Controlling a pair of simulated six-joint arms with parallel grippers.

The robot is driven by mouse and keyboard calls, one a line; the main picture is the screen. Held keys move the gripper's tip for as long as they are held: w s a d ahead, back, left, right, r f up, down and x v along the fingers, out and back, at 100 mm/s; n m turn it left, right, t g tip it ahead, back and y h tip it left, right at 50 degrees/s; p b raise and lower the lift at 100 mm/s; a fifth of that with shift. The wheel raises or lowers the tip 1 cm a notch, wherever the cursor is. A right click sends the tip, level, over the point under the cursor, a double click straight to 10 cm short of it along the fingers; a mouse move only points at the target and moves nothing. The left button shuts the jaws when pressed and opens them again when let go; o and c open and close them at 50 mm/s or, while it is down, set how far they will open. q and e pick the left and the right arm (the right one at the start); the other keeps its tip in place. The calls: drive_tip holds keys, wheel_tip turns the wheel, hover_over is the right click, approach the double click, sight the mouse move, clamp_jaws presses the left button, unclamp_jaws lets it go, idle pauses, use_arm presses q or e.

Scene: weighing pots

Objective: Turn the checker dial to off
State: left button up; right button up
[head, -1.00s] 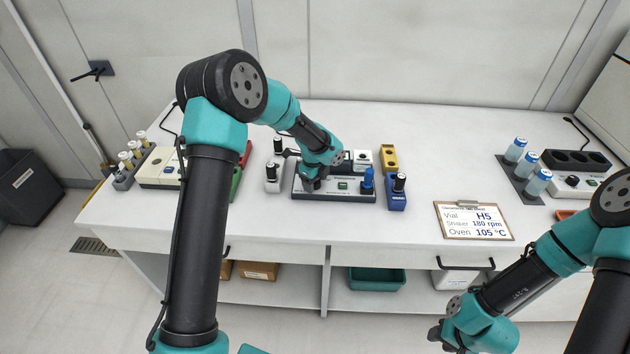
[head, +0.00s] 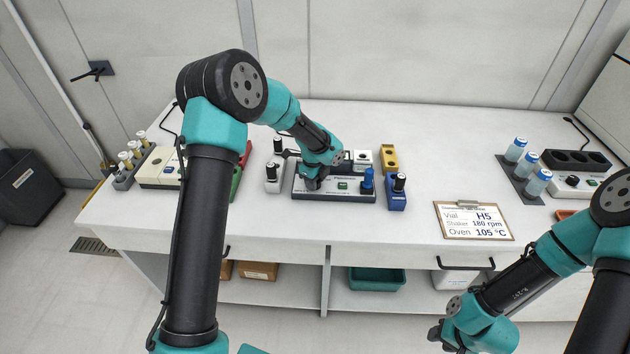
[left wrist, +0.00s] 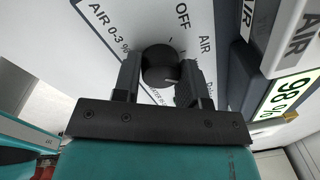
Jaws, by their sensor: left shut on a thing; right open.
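The checker (head: 362,193) is a dark-framed unit with a white face and a small green display, at the middle of the bench. Its dial (left wrist: 158,62) is a round black knob seen in the left wrist view. OFF is printed above and right of it, AIR 0-3 % to the upper left. A pale mark shows on the knob's lower right, away from OFF. My left gripper (head: 312,184) is shut on the dial, with a finger on each side (left wrist: 160,78). In the head view it hides the dial. My right gripper (head: 437,334) is open and empty in front of the bench.
A blue block (head: 397,192) and a yellow block (head: 389,157) stand right of the checker. A grey block (head: 272,180) with a black-capped vial stands left. Blue-capped vials (head: 515,150) stand at far right.

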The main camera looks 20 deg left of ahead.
use_arm(q)
drive_tip(key=n, duration=0.4)
drive_tip(key=shift+n, duration=0.3)
drive_tip(key=n, duration=0.4)
drive_tip(key=shift+d+n+y, duration=0.1)
drive_tip(key=shift+n+y, duration=0.2)
drive_tip(key=n, duration=0.4)
drive_tip(key=shift+n, duration=2.2)
drive_tip(key=o, duration=0.9)
